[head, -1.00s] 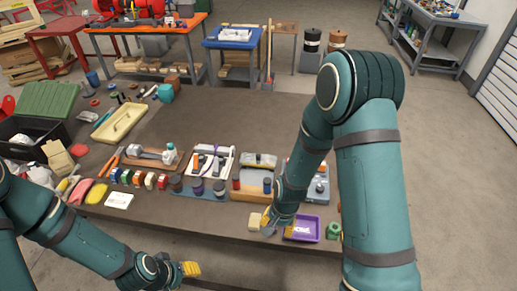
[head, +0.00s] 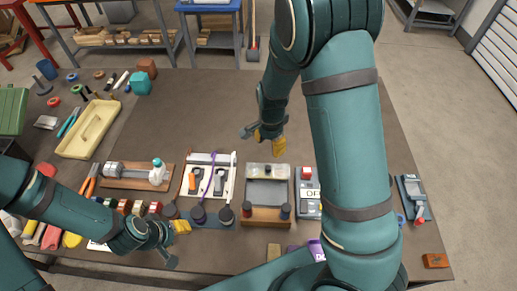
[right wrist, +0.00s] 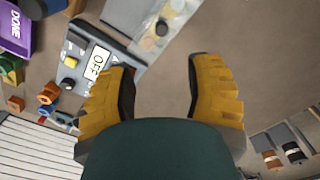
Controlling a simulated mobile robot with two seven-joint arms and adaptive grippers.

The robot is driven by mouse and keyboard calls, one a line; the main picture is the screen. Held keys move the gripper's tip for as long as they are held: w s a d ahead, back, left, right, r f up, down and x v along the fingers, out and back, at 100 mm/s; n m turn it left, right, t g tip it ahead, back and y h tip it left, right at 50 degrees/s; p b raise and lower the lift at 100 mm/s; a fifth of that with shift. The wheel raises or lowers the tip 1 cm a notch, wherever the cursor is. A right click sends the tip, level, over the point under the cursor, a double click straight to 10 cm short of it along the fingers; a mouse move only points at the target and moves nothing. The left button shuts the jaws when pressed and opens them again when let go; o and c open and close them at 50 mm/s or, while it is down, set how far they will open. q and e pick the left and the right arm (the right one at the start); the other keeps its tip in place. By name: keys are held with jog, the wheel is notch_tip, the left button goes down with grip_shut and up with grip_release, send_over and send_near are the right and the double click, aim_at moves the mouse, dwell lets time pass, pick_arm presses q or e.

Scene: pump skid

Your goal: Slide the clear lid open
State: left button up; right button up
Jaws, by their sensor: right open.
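The clear lid (head: 266,171) lies at the back of a wooden-fronted box (head: 267,219), with a grey area showing in front of it. It also shows in the right wrist view as a see-through plate (right wrist: 140,14) with a round knob (right wrist: 162,28). My right gripper (head: 268,141) is just behind the lid in the head view, apart from it. In the right wrist view its two yellow fingers (right wrist: 158,92) are spread with nothing between them. My left gripper (head: 178,238) is at the front left of the box; its jaw gap is unclear.
A grey panel marked OFF (head: 309,193) stands right of the box. A white tray with a purple strap (head: 207,177) is on its left. A purple DONE tray (right wrist: 16,28) is partly seen. The bench behind my right gripper is clear.

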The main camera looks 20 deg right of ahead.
aim_at(268, 167)
notch_tip(268, 167, down, 14)
jog(key=shift+w+r+b, duration=0.15)
jog(key=shift+r+b, duration=0.05)
jog(key=shift+b, duration=0.4)
grip_shut()
